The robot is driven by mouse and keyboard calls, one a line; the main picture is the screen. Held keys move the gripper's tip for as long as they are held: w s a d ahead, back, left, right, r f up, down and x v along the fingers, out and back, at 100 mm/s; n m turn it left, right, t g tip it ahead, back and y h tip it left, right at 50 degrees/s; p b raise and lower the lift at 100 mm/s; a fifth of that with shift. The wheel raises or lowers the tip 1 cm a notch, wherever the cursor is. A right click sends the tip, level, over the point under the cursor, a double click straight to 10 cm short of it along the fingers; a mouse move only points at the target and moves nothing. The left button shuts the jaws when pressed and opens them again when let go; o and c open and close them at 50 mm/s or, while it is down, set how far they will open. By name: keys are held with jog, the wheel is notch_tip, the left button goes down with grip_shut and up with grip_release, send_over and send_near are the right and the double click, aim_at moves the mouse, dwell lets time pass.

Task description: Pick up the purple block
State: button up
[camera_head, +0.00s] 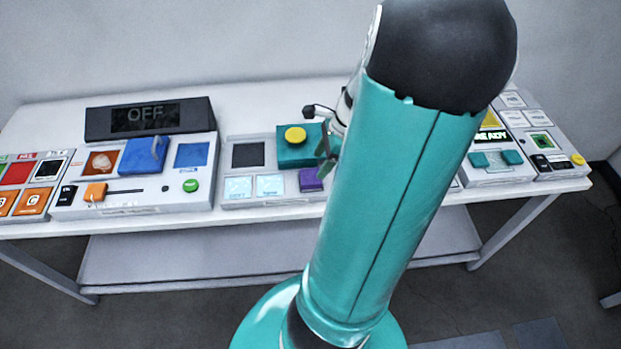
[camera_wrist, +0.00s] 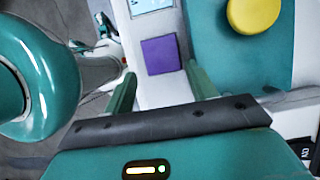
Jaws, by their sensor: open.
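The purple block (camera_head: 310,181) sits at the front right of a white panel, partly hidden behind my arm in the head view. In the wrist view the purple block (camera_wrist: 160,55) shows as a square face just beyond the fingertips, within the gap between them. My gripper (camera_wrist: 160,74) is open and empty, with one green finger on each side of that gap. In the head view my gripper (camera_head: 325,158) shows just above and to the right of the block, partly hidden by my arm. I cannot tell the exact height between them.
A teal box with a yellow button (camera_head: 295,135) stands close behind the block; the button also shows in the wrist view (camera_wrist: 253,14). A panel with an OFF display (camera_head: 146,117) stands further left on the white table (camera_head: 60,232).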

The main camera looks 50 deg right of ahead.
aim_at(312, 176)
jog(key=x, duration=0.6)
jog(key=shift+w+f, duration=0.1)
jog(key=shift+f, duration=0.15)
jog(key=c, duration=0.7)
jog(key=shift+d+r, duration=0.1)
jog(key=shift+r, duration=1.4)
jog(key=shift+s+a+r, duration=1)
jog(key=shift+a+r, duration=0.65)
jog(key=shift+a, duration=0.5)
jog(key=shift+s+a+r, duration=1.05)
jog(key=shift+a+r, duration=0.65)
jog(key=shift+a, duration=0.4)
jog(key=shift+s+a+r, duration=1)
jog(key=shift+a+r, duration=0.65)
jog(key=shift+a, duration=0.5)
